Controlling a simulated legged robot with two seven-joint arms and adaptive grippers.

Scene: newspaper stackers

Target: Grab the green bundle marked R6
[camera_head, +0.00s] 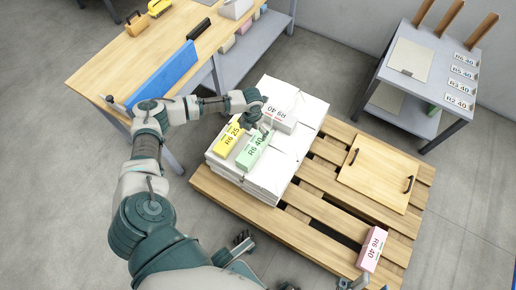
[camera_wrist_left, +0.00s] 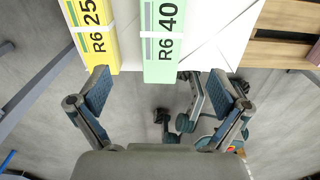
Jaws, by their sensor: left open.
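The green bundle marked R6 40 (camera_head: 252,149) lies on top of the white paper stack (camera_head: 268,180) on the pallet. A yellow bundle marked R6 25 (camera_head: 228,138) lies to its left. My left gripper (camera_head: 265,122) is above the stack, just beyond the far end of the green bundle. In the left wrist view my left gripper (camera_wrist_left: 163,88) is open and empty, its fingers spread wide. The near end of the green bundle (camera_wrist_left: 161,45) shows ahead between them, with the yellow bundle (camera_wrist_left: 97,38) to its left. I cannot make out my right gripper's jaws.
A white bundle marked 40 (camera_head: 278,117) lies on the stack beside my left gripper. The wooden pallet (camera_head: 240,195) also carries a board with handles (camera_head: 378,174) and a pink R6 40 bundle (camera_head: 371,248). A workbench (camera_head: 130,55) and a label cart (camera_head: 440,95) stand behind.

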